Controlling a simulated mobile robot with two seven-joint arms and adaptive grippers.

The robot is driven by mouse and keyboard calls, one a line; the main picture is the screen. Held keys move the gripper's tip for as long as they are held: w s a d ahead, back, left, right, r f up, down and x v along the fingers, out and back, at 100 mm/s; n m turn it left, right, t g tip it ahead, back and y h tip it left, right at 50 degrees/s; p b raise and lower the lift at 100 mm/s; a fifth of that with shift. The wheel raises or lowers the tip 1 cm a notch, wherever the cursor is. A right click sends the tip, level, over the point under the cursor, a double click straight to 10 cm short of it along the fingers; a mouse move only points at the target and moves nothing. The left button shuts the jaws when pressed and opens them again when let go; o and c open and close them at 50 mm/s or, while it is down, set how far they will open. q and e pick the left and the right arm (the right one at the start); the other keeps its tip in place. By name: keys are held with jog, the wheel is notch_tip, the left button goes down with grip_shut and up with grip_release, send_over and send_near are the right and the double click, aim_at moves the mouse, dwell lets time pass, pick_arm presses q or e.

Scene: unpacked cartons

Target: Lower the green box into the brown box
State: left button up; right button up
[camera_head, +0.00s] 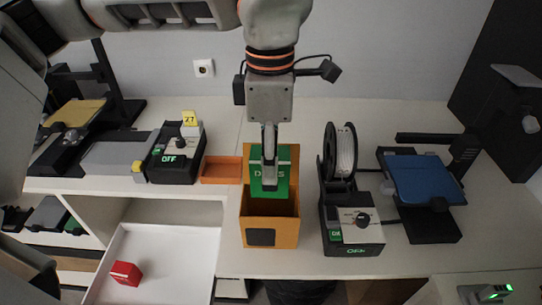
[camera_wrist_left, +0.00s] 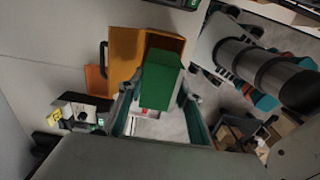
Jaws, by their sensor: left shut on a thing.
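The green box (camera_head: 283,181), with white lettering, hangs upright in my left gripper (camera_head: 269,185), which is shut on it. The brown box (camera_head: 287,232) stands open-topped on the white table below it, its taller back rising behind the green box. In the head view the green box's lower end overlaps the opening; I cannot tell whether it is inside the rim. In the left wrist view the green box (camera_wrist_left: 160,80) sits between my fingers (camera_wrist_left: 157,104), overlapping the brown box (camera_wrist_left: 125,56). My right gripper is not in view.
A spool device (camera_head: 350,210) stands close right of the brown box, with a blue-plate machine (camera_head: 421,180) beyond. An orange tray (camera_head: 221,170) and a black control unit (camera_head: 178,158) are at left. A white bin (camera_head: 165,260) with a red box (camera_head: 126,273) sits lower left.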

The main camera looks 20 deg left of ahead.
pick_arm(q)
jog(key=shift+f+b, duration=0.55)
jog(key=shift+f, duration=0.25)
jog(key=shift+f+b, duration=0.3)
jog(key=shift+f, duration=0.1)
jog(key=shift+r, duration=0.15)
jog(key=shift+f, duration=0.25)
jog(key=shift+f+b, duration=0.3)
jog(key=shift+f, duration=0.05)
jog(key=shift+f, duration=0.35)
jog(key=shift+f+b, duration=0.45)
jog(key=shift+b, duration=0.1)
